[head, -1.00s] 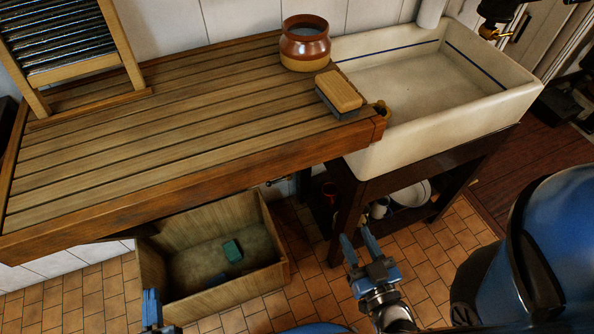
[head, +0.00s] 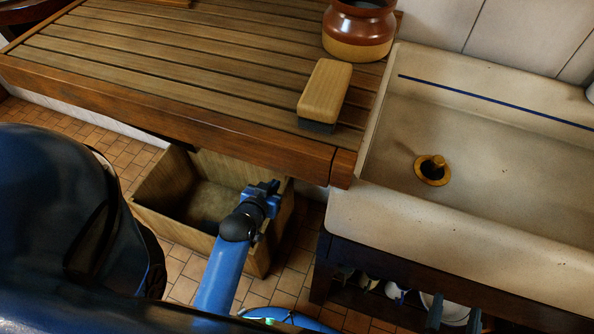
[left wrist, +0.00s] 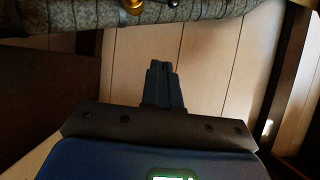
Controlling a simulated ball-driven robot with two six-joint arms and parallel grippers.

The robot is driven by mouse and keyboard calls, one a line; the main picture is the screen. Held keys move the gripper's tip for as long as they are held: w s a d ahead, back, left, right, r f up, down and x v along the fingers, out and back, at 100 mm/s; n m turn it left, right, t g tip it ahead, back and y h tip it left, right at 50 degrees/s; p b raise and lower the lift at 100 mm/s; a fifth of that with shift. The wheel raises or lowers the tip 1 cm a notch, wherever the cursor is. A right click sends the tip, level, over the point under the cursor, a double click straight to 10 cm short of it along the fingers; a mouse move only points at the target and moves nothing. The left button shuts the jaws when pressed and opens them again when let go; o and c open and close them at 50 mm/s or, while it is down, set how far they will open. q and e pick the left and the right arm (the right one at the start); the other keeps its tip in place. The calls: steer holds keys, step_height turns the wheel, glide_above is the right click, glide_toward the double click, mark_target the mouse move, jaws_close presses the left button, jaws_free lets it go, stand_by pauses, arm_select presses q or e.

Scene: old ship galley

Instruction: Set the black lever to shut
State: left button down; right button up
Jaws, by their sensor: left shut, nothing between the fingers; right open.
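The black lever is not clearly visible in the head view. In the left wrist view a small dark piece (left wrist: 173,3) beside a brass fitting (left wrist: 133,5) is cut off by the top edge; I cannot tell if it is the lever, or its setting. My left gripper (head: 264,190) is shut and empty, in front of the crate and below the draining board's front edge. Its closed fingers show in the left wrist view (left wrist: 163,72), pointing toward the wrapped pipe, apart from it. My right gripper (head: 455,312) is open and empty at the bottom right, below the sink's front.
A grey wrapped pipe (left wrist: 220,12) crosses the top of the left wrist view. The wooden draining board (head: 200,100) overhangs a wooden crate (head: 165,205). A brush (head: 327,90) and a brown jar (head: 358,35) stand on it. The white sink (head: 440,215) is at right.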

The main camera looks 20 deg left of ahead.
steer(key=shift+w+d+f+b, duration=0.35)
steer(key=shift+w+d+f, duration=0.1)
steer(key=shift+f, duration=0.15)
steer(key=shift+w+d+f+b, duration=0.3)
steer(key=shift+w+d+f, duration=0.1)
steer(key=shift+f, duration=0.2)
step_height(320, 180, down, 2)
steer(key=shift+a+f+b, duration=0.15)
steer(key=shift+b, duration=1.05)
steer(key=shift+f+b, duration=0.45)
arm_select(q)
steer(key=w+f+g, duration=0.1)
steer(key=w+f, duration=1.1)
steer(key=w, duration=0.1)
arm_select(e)
steer(key=shift+f, duration=0.25)
arm_select(q)
steer(key=shift+w+b, duration=0.1)
steer(key=shift+b, duration=0.25)
arm_select(e)
steer(key=shift+s+f, duration=0.1)
steer(key=shift+f, duration=0.05)
